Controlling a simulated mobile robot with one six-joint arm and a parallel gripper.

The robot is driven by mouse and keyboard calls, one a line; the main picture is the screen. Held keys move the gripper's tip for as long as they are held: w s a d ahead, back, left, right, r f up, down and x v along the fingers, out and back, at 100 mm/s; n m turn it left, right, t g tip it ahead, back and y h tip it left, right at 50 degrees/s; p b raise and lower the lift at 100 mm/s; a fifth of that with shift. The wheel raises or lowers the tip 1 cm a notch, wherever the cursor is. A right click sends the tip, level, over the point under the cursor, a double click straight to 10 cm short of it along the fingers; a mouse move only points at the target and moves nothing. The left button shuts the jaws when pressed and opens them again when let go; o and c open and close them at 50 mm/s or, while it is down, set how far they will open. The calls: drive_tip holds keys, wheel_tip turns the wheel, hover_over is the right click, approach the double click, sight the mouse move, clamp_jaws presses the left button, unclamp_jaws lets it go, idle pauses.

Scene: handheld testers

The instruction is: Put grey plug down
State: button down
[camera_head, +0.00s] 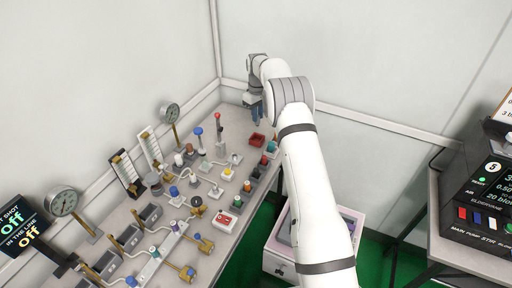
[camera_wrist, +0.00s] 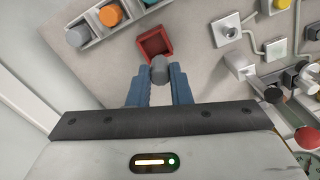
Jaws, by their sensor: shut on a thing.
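The grey plug (camera_wrist: 158,72) is a small rounded grey piece between my fingertips in the wrist view. My gripper (camera_wrist: 158,84) has blue fingers and is shut on the plug. A small square red tray (camera_wrist: 153,41) lies on the bench just beyond the plug in that view. The plug's tip appears to overlap the tray's near edge, and I cannot tell its height above it. In the head view my gripper (camera_head: 257,114) is at the far end of the bench, near the red tray (camera_head: 257,139). The plug is not clear there.
Pipes, valves and coloured knobs crowd the bench (camera_head: 232,122). A red-topped column (camera_head: 219,132) stands left of my gripper. Walls close off the far corner.

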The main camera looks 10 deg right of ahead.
drive_tip(key=w+n+b, duration=0.1)
drive_tip(key=w, duration=0.1)
drive_tip(key=p, duration=0.1)
hover_over(257, 140)
drive_tip(key=f, duration=1)
drive_tip(key=shift+s+a, duration=0.1)
drive_tip(key=shift+s, duration=0.2)
drive_tip(key=shift+f, duration=0.15)
drive_tip(key=c, duration=1.3)
unclamp_jaws()
